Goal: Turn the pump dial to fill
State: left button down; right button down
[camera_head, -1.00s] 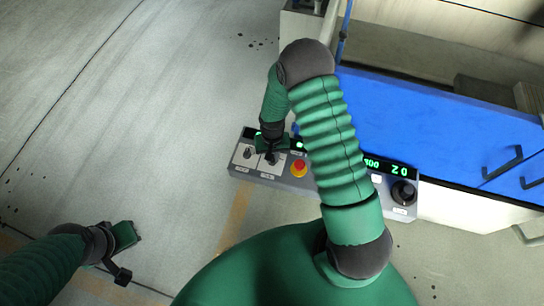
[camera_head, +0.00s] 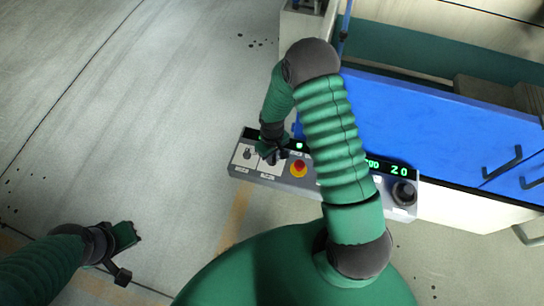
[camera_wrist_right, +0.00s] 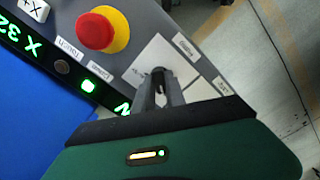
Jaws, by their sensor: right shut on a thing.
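My right gripper (camera_head: 270,156) reaches down to the grey control panel (camera_head: 334,187) at its left part. In the right wrist view its fingers (camera_wrist_right: 160,88) are shut on a small black dial (camera_wrist_right: 158,72) on a white plate (camera_wrist_right: 166,54). The fingers hide most of the dial, and the small labels are too blurred for me to tell its setting. Another small dial (camera_head: 247,153) sits left of it in the head view. My left gripper (camera_head: 128,236) is low at the left, away from the panel; its jaws are unclear.
A red stop button on a yellow ring (camera_head: 299,169) is right beside the held dial. A large black knob (camera_head: 404,192) and a green-lit display (camera_head: 388,167) are at the panel's right. A blue cabinet (camera_head: 430,125) stands behind. The floor to the left is clear.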

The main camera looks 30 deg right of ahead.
jog(key=shift+w+d+r, duration=0.1)
jog(key=shift+w+r, duration=0.05)
jog(key=shift+w, duration=0.1)
jog(key=c, duration=1.7)
grip_release()
jog(key=o, duration=0.3)
jog(key=shift+s, duration=0.1)
notch_tip(320, 180, up, 17)
jog(key=shift+f+b, duration=0.2)
jog(key=shift+b, duration=0.35)
